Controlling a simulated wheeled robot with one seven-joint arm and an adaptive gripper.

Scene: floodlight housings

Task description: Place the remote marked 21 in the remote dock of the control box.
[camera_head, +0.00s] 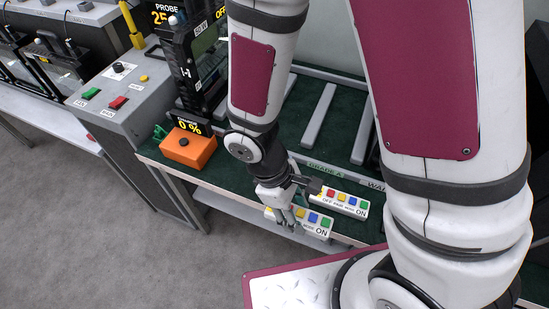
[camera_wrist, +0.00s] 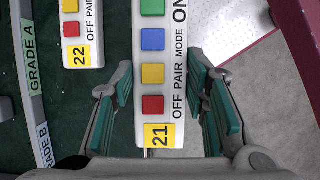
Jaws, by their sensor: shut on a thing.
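The remote marked 21 (camera_wrist: 160,108) is a white bar with a yellow label and red, yellow, blue and green buttons. My gripper (camera_wrist: 162,85) is shut on it, with one green-padded finger along each long side. In the head view the held remote (camera_head: 312,223) lies at the table's front edge, partly behind my gripper (camera_head: 287,213); I cannot tell whether it touches the table. A grey box (camera_head: 118,98) with green, red and yellow buttons stands at the left. I cannot make out a remote dock.
The remote marked 22 (camera_wrist: 82,30) lies close beside on the green table, also seen in the head view (camera_head: 345,203). An orange box (camera_head: 188,148) with a black knob sits under a 0 % display. Grey bars (camera_head: 318,115) lie behind my arm.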

